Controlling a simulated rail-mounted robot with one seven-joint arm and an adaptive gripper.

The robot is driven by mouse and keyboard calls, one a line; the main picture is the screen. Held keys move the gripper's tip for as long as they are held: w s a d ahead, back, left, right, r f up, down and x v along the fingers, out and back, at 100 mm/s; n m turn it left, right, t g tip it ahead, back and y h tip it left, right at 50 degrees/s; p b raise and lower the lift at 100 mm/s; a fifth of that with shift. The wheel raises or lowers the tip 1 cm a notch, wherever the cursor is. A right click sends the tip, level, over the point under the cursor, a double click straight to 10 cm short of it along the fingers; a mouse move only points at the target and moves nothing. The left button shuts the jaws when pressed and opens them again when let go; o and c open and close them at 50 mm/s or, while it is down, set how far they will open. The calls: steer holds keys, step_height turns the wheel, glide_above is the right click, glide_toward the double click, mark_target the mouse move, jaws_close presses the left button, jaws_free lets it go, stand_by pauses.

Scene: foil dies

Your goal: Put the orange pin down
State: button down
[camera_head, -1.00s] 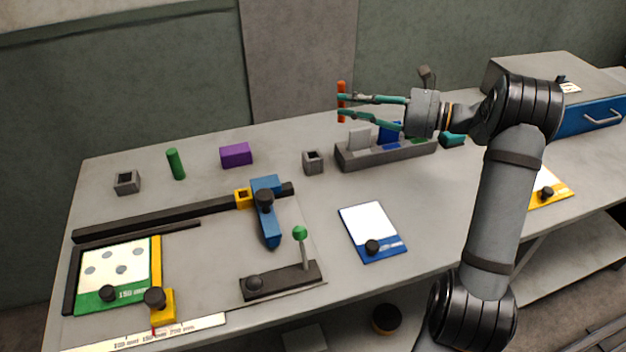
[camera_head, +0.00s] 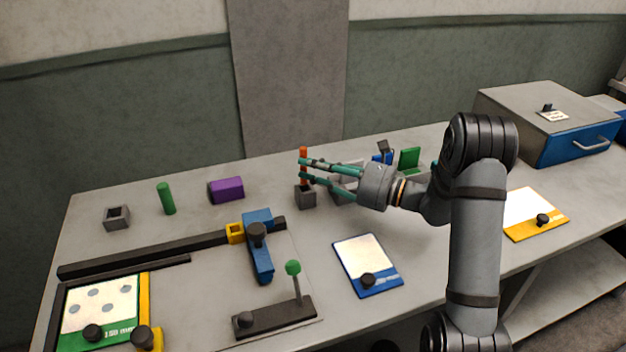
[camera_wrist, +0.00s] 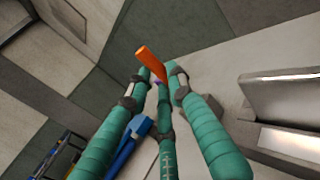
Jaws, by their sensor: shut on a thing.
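The orange pin (camera_head: 303,152) stands roughly upright between the teal fingers of my gripper (camera_head: 302,168), which is shut on it. Its top sticks up above the fingers. Directly below in the head view is a small grey square holder (camera_head: 305,198). The pin's lower end meets the holder's top in the picture; I cannot tell whether it is inside the opening. In the wrist view the orange pin (camera_wrist: 150,62) shows tilted at the fingertips of my gripper (camera_wrist: 158,80), and the holder is not clearly visible.
A purple block (camera_head: 226,190), a green cylinder (camera_head: 166,198) and another grey square holder (camera_head: 117,217) stand to the left. A grey rack with upright cards, including a green one (camera_head: 409,160), is behind my gripper.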

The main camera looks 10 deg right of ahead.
mark_target(306, 181)
step_height(306, 181, down, 3)
steer(key=shift+f, duration=0.15)
steer(key=shift+f+b, duration=0.65)
steer(key=shift+b, duration=0.15)
steer(key=c, duration=1.5)
jaws_free()
steer(key=shift+c, duration=0.2)
steer(key=shift+r, duration=0.1)
